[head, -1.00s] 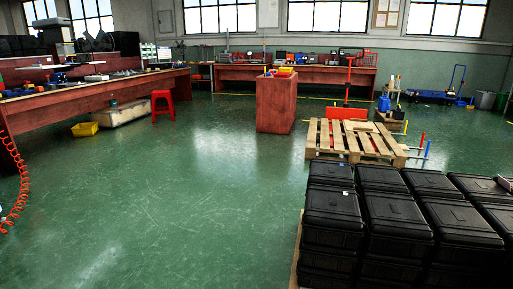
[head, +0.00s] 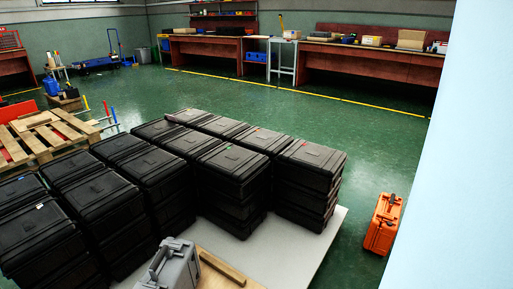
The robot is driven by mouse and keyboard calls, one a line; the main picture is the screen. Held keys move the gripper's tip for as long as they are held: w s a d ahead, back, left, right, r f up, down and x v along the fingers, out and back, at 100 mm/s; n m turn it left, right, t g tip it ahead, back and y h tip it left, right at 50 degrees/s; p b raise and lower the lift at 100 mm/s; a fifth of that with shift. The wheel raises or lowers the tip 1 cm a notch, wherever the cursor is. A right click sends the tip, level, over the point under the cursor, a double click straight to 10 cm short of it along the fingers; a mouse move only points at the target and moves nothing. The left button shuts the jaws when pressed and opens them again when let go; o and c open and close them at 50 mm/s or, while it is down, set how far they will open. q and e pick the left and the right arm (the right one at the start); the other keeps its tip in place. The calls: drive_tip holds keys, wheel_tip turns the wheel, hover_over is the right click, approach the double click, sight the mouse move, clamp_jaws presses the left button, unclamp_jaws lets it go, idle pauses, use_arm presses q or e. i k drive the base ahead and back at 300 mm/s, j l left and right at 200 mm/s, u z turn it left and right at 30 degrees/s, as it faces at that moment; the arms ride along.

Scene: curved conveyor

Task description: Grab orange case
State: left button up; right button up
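An orange case (head: 383,224) stands upright on the green floor at the right of the head view. It is just left of a pale blue surface and to the right of the pallet of black cases. It stands apart from the black cases, and nothing is touching it from above. Neither of my grippers shows in the head view.
Stacked black cases (head: 310,155) fill the middle and left on a light base (head: 325,240). A grey case (head: 172,266) is at the bottom. A pale blue surface (head: 455,150) blocks the right side. Wooden pallets (head: 45,135) are at left. Open floor lies behind the stacks.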

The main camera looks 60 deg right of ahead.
sight(385, 219)
drive_tip(key=z, duration=3.05)
drive_tip(key=i+l+u, duration=0.25)
drive_tip(key=i, duration=0.2)
